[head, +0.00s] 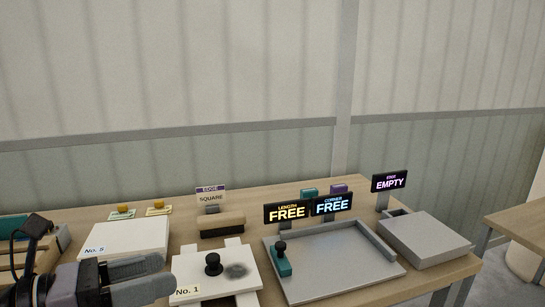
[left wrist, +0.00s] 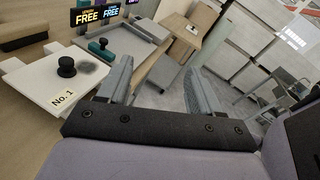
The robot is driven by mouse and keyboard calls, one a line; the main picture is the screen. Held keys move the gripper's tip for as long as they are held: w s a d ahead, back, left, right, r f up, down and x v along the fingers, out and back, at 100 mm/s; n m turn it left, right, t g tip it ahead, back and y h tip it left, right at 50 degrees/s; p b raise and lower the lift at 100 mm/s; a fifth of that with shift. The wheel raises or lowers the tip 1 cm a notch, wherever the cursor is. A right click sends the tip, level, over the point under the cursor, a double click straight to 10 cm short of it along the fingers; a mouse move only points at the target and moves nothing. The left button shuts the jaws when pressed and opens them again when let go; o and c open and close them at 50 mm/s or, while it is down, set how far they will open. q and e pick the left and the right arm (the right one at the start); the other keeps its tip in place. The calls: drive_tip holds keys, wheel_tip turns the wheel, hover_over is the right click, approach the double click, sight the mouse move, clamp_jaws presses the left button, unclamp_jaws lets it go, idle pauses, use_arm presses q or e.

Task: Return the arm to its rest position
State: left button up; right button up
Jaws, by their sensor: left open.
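My left gripper (head: 140,281) reaches in from the lower left in the head view, beside the white No. 1 board (head: 245,284). In the left wrist view its two grey fingers (left wrist: 157,88) stand wide apart with nothing between them. The No. 1 board bears a black knob (head: 213,264) and a dark smudge; it also shows at the left of the left wrist view (left wrist: 97,90). My right gripper is in neither view.
Signs read FREE (head: 287,212) and EMPTY (head: 389,182). Another table (head: 520,222) stands right.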

use_arm(q)
drive_tip(key=w+a+r+n+t, duration=0.25)
drive_tip(key=r+n+t, duration=0.25)
drive_tip(key=n+t, duration=0.7)
drive_tip(key=w+a+f+n+t+y, duration=0.1)
drive_tip(key=a+f+n+y, duration=0.4)
drive_tip(key=n+y, duration=0.7)
drive_tip(key=s+a+f+n+g+y, duration=0.2)
drive_tip(key=a+f+n+g+y, duration=0.35)
drive_tip(key=f+n, duration=0.55)
drive_tip(key=s+d+f+n+g+h, duration=0.2)
drive_tip(key=s+d+f+n+g, duration=0.15)
drive_tip(key=s+f+g, duration=0.45)
drive_tip(key=s+d+f+n+g+h, duration=0.2)
drive_tip(key=s+d+f+n+g, duration=0.3)
drive_tip(key=s+f, duration=0.55)
drive_tip(key=w+f+m+t+h+b, duration=0.1)
drive_tip(key=w+f+t, duration=0.5)
drive_tip(key=f, duration=0.4)
drive_tip(key=shift+w+d+f+m+h, duration=0.25)
drive_tip(key=shift+w+d+m+h, duration=0.1)
drive_tip(key=shift+w, duration=0.4)
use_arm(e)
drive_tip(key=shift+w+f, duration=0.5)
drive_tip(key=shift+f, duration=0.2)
